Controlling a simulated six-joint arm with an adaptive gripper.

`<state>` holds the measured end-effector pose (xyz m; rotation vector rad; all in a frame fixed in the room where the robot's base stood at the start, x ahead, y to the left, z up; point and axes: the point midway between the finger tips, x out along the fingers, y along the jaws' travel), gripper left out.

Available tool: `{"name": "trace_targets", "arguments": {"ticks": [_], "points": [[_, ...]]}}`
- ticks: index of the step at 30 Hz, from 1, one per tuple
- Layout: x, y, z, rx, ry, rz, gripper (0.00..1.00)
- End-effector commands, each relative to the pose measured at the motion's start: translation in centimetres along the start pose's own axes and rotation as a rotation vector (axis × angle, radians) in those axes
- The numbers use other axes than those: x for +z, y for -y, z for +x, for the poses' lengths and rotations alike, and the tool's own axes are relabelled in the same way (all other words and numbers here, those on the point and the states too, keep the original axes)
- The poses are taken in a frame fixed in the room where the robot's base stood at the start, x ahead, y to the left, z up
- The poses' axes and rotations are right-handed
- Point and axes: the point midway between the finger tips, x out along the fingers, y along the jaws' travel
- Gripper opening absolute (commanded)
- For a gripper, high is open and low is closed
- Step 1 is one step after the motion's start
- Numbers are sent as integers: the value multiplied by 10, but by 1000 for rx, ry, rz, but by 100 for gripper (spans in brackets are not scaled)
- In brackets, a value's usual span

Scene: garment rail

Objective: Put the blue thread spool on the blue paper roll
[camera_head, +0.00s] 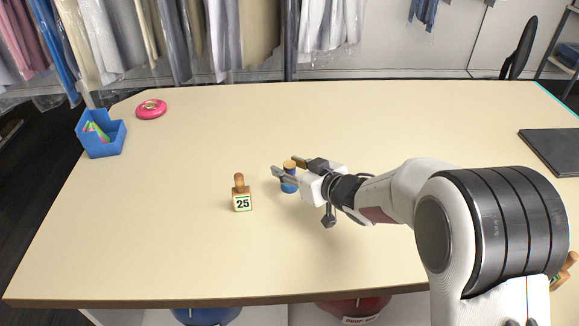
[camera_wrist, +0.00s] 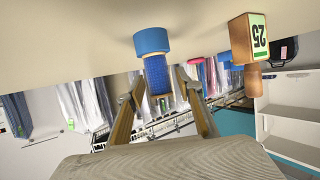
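The blue thread spool (camera_wrist: 157,76), with wooden ends, stands upright in line with the blue paper roll (camera_wrist: 151,41) and appears to rest on top of it; the wrist view is upside down. In the head view the spool's wooden top (camera_head: 289,164) shows between my fingers, with the blue roll (camera_head: 288,187) low on the table. My gripper (camera_head: 286,167) is open, one finger on each side of the spool. The wrist view shows a gap between each fingertip and the spool (camera_wrist: 159,82). Part of the stack is hidden by my fingers in the head view.
A wooden stamp marked 25 (camera_head: 242,194) stands left of the stack. A blue bin (camera_head: 101,140) and a pink round object (camera_head: 151,109) are at the far left. A dark flat panel (camera_head: 552,150) lies at right. Much of the table (camera_head: 150,230) is clear.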

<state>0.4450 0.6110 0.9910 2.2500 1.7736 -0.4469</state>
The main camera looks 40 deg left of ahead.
Motion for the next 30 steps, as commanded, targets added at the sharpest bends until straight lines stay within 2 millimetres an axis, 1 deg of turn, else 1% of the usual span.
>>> {"name": "trace_targets", "arguments": {"ticks": [13,17,23,30], "points": [[-2,0,-1,0,0,-1,38],[-3,0,-6,0,1,0,38],[-3,-1,-23,1,0,0,38],[-3,-1,-52,2,0,1,38]]}}
